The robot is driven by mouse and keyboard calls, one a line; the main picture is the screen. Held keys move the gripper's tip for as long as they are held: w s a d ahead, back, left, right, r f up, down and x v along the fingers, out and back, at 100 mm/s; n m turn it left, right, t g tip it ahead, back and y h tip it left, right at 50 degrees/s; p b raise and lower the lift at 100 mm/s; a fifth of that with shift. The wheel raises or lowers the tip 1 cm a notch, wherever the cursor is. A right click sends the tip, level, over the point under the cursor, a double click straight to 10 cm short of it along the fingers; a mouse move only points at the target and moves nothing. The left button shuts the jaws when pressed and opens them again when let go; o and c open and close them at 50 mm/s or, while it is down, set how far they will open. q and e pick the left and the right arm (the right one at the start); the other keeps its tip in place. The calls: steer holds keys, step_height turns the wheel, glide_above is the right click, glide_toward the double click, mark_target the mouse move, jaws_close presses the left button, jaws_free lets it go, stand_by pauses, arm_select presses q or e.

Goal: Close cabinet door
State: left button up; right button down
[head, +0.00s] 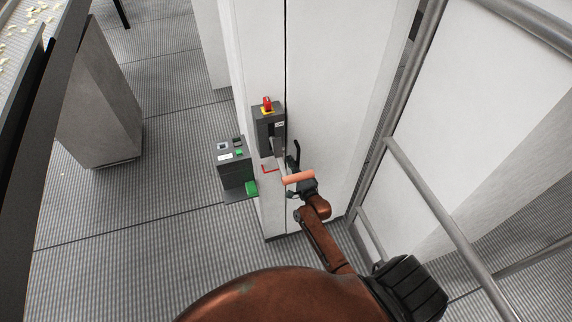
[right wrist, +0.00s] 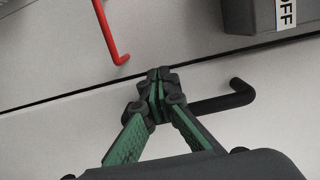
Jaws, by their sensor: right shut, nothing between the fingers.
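The white cabinet door (head: 330,80) stands upright in the head view, to the right of a thin dark seam. In the right wrist view the door (right wrist: 60,135) lies below the seam, nearly in line with the panel above it. A black bar handle (right wrist: 225,102) is on the door, just right of my fingertips. My right gripper (right wrist: 157,82) is shut and empty, its green-sided fingers meeting near the seam. In the head view it is small and partly hidden by my wrist. Whether it touches the door or handle, I cannot tell. My left gripper is not in view.
Left of the seam are a grey switch box (head: 268,130) with a red knob and a red handle (right wrist: 112,35). A grey control box (head: 232,160) stands further left. Metal rails (head: 420,180) run along the right. Open grating floor (head: 160,200) lies left.

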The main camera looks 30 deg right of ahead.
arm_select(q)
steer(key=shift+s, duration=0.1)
arm_select(e)
steer(key=shift+w+r, duration=0.25)
steer(key=shift+r, duration=0.2)
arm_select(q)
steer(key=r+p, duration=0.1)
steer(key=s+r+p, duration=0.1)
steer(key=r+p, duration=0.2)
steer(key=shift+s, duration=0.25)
arm_select(e)
steer(key=s+a, duration=0.5)
steer(key=a, duration=0.3)
steer(key=shift+s+a+f, duration=0.3)
steer(key=shift+s+f, duration=0.1)
